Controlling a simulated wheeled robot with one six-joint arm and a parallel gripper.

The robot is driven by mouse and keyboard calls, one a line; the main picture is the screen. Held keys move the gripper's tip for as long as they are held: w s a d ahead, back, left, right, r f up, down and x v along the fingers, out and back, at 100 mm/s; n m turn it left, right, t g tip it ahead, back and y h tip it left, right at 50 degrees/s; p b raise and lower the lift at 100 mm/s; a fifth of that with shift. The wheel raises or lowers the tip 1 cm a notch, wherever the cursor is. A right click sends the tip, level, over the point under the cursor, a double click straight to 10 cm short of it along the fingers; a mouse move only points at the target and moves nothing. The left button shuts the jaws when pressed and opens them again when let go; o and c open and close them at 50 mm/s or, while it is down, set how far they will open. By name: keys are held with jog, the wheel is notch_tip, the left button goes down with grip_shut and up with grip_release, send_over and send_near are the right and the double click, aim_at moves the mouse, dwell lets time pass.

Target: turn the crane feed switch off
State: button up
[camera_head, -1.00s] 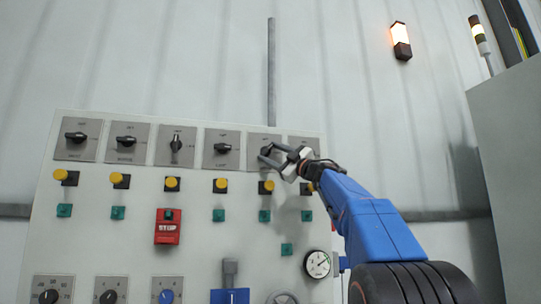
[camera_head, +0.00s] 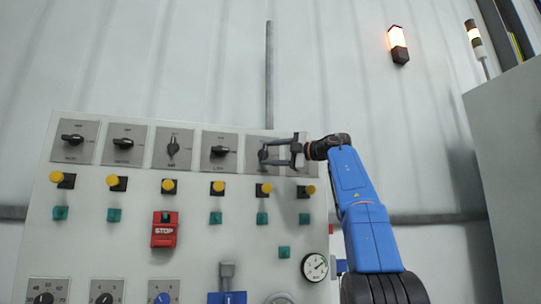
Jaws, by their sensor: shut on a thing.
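A row of rotary switches with black knobs on grey plates runs along the top of the control panel (camera_head: 130,190). My gripper (camera_head: 268,154) reaches in from the right at the fifth switch from the left (camera_head: 262,155). Its two fingers, one above the other, are shut on that switch's black knob. The fingers partly cover the knob, so its exact angle is hard to tell. The labels are too small to read, so I cannot confirm which one is the crane feed switch. The third switch (camera_head: 173,147) has its knob upright; the first (camera_head: 73,139) lies sideways.
Yellow buttons (camera_head: 218,187) and green buttons (camera_head: 216,218) sit below the switches. A red STOP box (camera_head: 164,230) and a gauge (camera_head: 315,267) are lower down. An orange lamp (camera_head: 398,43) glows on the wall. A grey cabinet (camera_head: 510,150) stands at right.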

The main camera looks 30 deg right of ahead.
dwell(0.6)
jog(key=o, duration=1.1)
jog(key=shift+a, duration=0.1)
jog(key=shift+c, duration=0.2)
jog(key=shift+s+d, duration=0.3)
jog(key=shift+s, duration=0.1)
jog(key=v, duration=1.6)
jog(key=shift+s+r, duration=0.15)
jog(key=shift+s, duration=0.1)
